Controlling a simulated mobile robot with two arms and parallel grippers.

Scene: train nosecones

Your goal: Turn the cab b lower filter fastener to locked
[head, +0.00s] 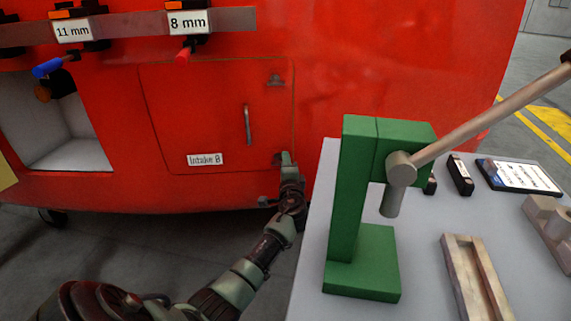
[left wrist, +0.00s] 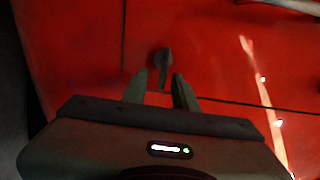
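The red panel labelled Intake B (head: 205,160) is closed on the red cab wall, with a handle (head: 247,125) near its right edge. A dark upper fastener (head: 274,80) sits at its top right corner. The lower fastener (head: 277,159) is at the bottom right corner, partly hidden by my left gripper (head: 287,157). In the left wrist view the lower fastener (left wrist: 162,60) shows as a dark rounded head with a narrow tab pointing toward me. My left gripper (left wrist: 163,88) is open, its two fingers on either side of the tab; contact cannot be told. My right gripper is out of view.
A grey table (head: 310,255) with a green lever press (head: 347,190) stands right of my left arm. A channel-shaped block (head: 475,275) and a tablet (head: 518,176) lie on it. Tools hang on a rail (head: 125,27) above the panel.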

